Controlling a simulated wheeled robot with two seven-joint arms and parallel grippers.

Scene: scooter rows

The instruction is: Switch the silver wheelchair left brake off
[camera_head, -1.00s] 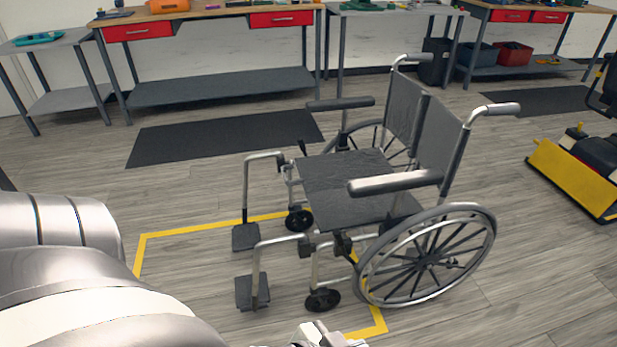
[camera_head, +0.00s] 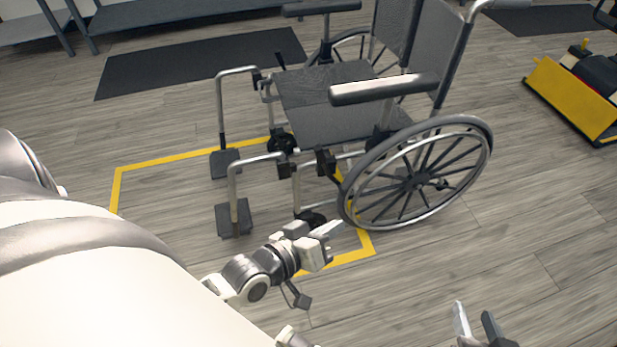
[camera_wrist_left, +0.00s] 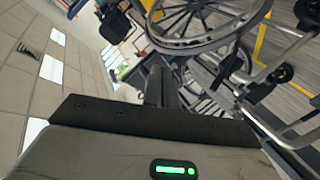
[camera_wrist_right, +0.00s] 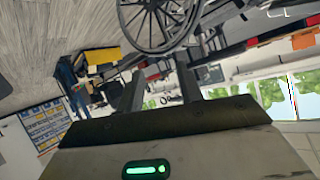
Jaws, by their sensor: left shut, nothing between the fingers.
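The silver wheelchair (camera_head: 345,97) stands facing left, with its left side and large left wheel (camera_head: 487,157) towards me. Dark fittings (camera_head: 326,162) sit on the near frame tube just ahead of that wheel; the left brake lever cannot be told apart there. On the far side a short dark lever (camera_head: 280,60) stands upright. My left gripper (camera_head: 328,231) is shut and empty, low in front of the left wheel, apart from the chair as far as I can tell. The wheel also shows in the left wrist view (camera_wrist_left: 205,42). My right gripper (camera_head: 476,322) is open and empty at the bottom right.
Yellow floor tape (camera_head: 118,187) runs around the chair's front. Footrests (camera_head: 235,218) stick out to the left. A dark mat (camera_head: 200,62) lies behind, and a yellow-fronted machine (camera_head: 570,98) stands at the right. The floor right of the wheel is clear.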

